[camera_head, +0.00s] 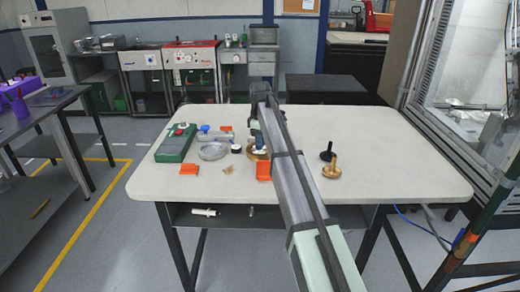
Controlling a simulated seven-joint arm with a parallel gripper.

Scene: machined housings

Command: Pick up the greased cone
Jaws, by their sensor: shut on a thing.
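My gripper (258,146) is low over the middle of the white table, pointing down at the far end of my arm. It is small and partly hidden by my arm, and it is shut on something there. A brass-coloured round part (252,153) shows at the fingertips, partly covered. I cannot tell whether it is the greased cone, or whether it is off the table. To the right of my arm stand a brass-coloured part with a stem (331,169) and a black part with a stem (327,152). No grease can be made out on either.
Left of my gripper on the table (400,175) are a green device (176,143), a grey round dish (213,151), a white-and-black piece (236,148) and an orange block (189,169). Another orange block (263,170) lies just in front. The table's right side is clear.

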